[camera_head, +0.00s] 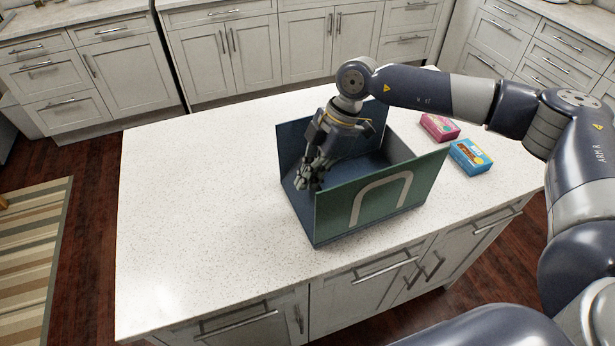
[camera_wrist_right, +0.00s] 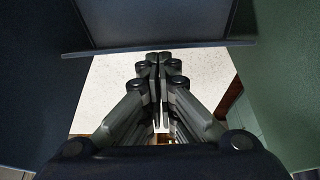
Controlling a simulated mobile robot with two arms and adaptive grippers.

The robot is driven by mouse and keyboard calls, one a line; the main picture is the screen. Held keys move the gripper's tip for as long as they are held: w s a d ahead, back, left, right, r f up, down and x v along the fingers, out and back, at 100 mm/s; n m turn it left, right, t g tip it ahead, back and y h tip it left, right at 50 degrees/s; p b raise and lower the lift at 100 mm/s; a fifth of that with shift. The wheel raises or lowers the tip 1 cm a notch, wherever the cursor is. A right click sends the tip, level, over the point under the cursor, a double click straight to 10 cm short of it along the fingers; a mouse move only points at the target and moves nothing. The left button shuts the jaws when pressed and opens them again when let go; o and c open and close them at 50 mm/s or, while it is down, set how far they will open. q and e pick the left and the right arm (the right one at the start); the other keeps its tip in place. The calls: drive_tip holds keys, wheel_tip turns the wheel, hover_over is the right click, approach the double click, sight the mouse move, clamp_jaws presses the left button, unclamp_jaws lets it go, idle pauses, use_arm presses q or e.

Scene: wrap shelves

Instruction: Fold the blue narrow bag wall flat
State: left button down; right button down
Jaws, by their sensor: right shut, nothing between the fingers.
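The open bag (camera_head: 318,237) stands on the white counter, with a green long wall (camera_head: 335,205) bearing a pale arch nearest me and a dark blue long wall (camera_head: 292,145) behind. At its right end a dark narrow wall (camera_head: 398,147) stands between them. At the left end I see no upright narrow wall. My right gripper (camera_head: 308,184) points down between the long walls near that left end, shut and empty. In the right wrist view its fingers (camera_wrist_right: 160,62) are together, just below the edge of a blue panel (camera_wrist_right: 155,28). Which panel this is, and whether they touch, I cannot tell.
A pink box (camera_head: 439,127) and a blue box (camera_head: 470,157) lie on the counter (camera_head: 200,220) to the right of the bag, under my right arm. The counter left of the bag is clear. Cabinets line the back.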

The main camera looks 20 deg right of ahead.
drive_tip(key=shift+d+f+y, duration=0.2)
drive_tip(key=shift+d+y, duration=0.15)
drive_tip(key=shift+y, duration=0.05)
drive_tip(key=shift+w+d+f+y+b, duration=0.1)
drive_tip(key=shift+d+f+y+b, duration=0.4)
drive_tip(key=shift+d+y+b, duration=0.35)
drive_tip(key=shift+d+f+y, duration=0.3)
drive_tip(key=shift+d+y, duration=0.3)
drive_tip(key=shift+y, duration=0.15)
drive_tip(key=shift+w+d+f, duration=0.1)
drive_tip(key=shift+d+f, duration=0.05)
drive_tip(key=shift+d, duration=0.2)
drive_tip(key=shift+d+f+p, duration=0.45)
drive_tip(key=shift+p, duration=0.15)
drive_tip(key=shift+w+d+f+p, duration=0.1)
drive_tip(key=shift+d+f+p, duration=0.25)
drive_tip(key=shift+f, duration=0.3)
drive_tip(key=shift+d+f+p, duration=0.1)
drive_tip(key=shift+d+f, duration=0.3)
drive_tip(key=shift+f, duration=0.2)
